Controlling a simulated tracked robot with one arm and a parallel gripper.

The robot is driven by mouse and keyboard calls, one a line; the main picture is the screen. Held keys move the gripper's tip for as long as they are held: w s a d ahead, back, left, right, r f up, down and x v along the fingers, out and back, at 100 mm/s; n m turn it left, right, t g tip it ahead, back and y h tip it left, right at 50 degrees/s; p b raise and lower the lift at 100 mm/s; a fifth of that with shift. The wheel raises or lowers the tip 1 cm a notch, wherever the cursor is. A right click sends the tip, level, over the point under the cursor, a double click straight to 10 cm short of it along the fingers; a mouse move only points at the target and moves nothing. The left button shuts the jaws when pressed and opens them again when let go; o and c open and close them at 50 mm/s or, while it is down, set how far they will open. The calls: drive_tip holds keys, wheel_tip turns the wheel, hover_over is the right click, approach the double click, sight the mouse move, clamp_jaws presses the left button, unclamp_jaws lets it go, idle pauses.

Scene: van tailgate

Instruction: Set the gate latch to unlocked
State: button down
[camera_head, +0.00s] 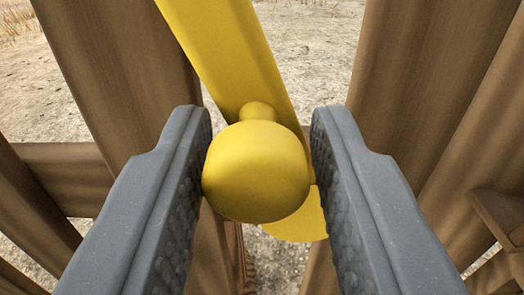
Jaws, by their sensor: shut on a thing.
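The gate latch (225,50) is a yellow bar that runs from the top of the head camera view down to the middle, tilted with its top to the left. A rounded yellow knob (256,172) stands out from it toward me. My gripper (260,150) has its two grey fingers on the left and right sides of the knob, shut on it. The knob hides part of the bar's lower end, and a rounded yellow piece (296,222) shows below it.
Brown wooden gate boards (125,70) stand on the left, with a crosspiece (65,178) behind. More boards (415,80) stand on the right, close to my fingers. Pale dry ground (312,60) shows through the gap between them.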

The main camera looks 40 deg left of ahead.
drive_tip(key=shift+a+r+m+p, duration=0.15)
drive_tip(key=shift+m+p, duration=0.25)
drive_tip(key=shift+p, duration=1.65)
drive_tip(key=shift+f, duration=0.2)
drive_tip(key=c, duration=1.3)
unclamp_jaws()
drive_tip(key=shift+o, duration=0.2)
drive_tip(key=shift+r, duration=0.1)
drive_tip(key=shift+d, duration=0.2)
drive_tip(key=p+v, duration=0.2)
drive_tip(key=v, duration=1.1)
drive_tip(key=shift+s+p, duration=0.25)
drive_tip(key=shift+p, duration=0.05)
drive_tip(key=shift+d, duration=0.15)
